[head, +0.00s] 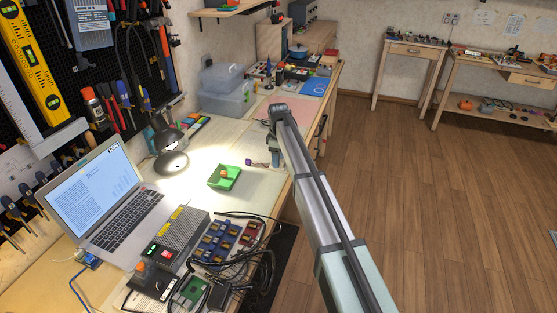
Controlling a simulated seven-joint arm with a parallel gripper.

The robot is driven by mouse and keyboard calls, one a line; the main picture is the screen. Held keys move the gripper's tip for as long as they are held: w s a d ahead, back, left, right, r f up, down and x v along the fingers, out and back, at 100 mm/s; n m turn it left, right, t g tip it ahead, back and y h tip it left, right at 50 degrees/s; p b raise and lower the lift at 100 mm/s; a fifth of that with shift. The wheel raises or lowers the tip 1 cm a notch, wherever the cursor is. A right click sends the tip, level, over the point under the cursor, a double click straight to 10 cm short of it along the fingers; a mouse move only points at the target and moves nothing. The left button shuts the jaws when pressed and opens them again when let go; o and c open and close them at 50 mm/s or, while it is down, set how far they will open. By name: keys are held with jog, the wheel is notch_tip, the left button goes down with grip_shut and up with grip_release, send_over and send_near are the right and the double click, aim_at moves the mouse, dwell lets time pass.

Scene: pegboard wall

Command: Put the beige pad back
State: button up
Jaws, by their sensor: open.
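A pale beige, flat area (262,186) lies on the workbench under and in front of my gripper; I cannot tell for sure whether it is the beige pad or part of a mat. My arm reaches in from the lower right, and its end hangs down over the bench near the front edge. My gripper (274,159) is small here and partly hidden by my arm; it is open. A small purple-blue thing (253,163) shows just left of it; I cannot tell whether they touch.
A green tray (233,183) with a small orange item stands left of my gripper. A lamp (171,160), a laptop (96,192), and electronics with cables (262,262) fill the near bench. Clear plastic boxes (222,99) stand farther back. A pinkish mat (257,112) lies behind my arm.

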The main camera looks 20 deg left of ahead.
notch_tip(320, 180, up, 11)
dwell(0.4)
